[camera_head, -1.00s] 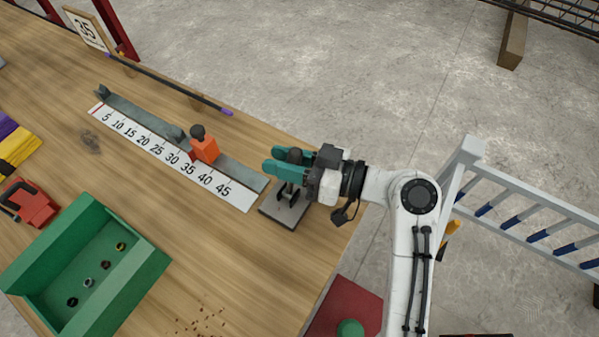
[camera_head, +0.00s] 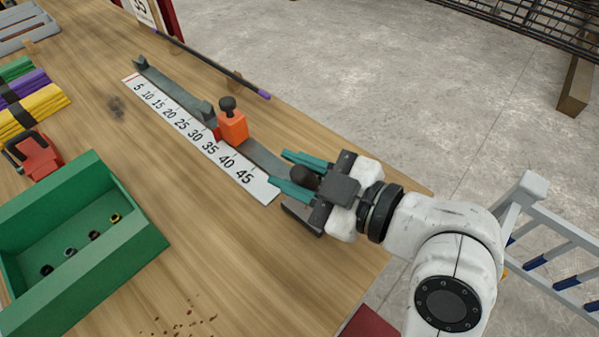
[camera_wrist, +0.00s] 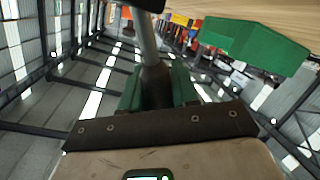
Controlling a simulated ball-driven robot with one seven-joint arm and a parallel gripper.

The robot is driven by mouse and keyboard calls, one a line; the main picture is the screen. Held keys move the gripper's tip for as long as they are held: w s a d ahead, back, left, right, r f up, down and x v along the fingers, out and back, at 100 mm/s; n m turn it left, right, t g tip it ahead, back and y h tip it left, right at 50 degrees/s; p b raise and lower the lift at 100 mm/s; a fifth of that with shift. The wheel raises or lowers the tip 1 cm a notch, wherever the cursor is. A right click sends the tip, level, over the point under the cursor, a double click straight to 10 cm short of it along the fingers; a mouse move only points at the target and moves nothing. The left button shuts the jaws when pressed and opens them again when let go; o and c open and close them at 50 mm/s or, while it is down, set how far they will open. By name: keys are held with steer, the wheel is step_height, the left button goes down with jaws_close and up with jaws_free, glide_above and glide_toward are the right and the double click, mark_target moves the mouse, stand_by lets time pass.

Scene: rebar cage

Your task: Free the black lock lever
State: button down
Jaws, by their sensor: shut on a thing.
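The black lock lever's round knob (camera_head: 303,177) is at the right end of the measuring rail (camera_head: 190,112), above a dark grey base plate (camera_head: 302,215). My gripper (camera_head: 279,168), with teal fingers, comes from the right and is shut on the lever, one finger on each side of the knob. In the wrist view the lever (camera_wrist: 155,85) shows as a dark, thick end between the green fingers, with a grey shaft running up. My gripper hides most of the lever's lower part and pivot. An orange stop block (camera_head: 233,126) with a black knob stands on the rail near 35.
A green bin (camera_head: 120,245) with several small rings stands at lower left. A red clamp-like tool (camera_head: 36,158) and coloured bundles (camera_head: 35,108) lie behind it. A dark rod with purple ends (camera_head: 210,66) lies beyond the rail. The table's right edge is close to my arm.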

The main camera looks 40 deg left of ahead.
steer(key=shift+s+f, duration=0.1)
steer(key=shift+f, duration=0.05)
stand_by(0.4)
steer(key=c, duration=0.9)
jaws_free()
steer(key=shift+d, duration=0.1)
steer(key=v, duration=1)
steer(key=shift+d, duration=0.3)
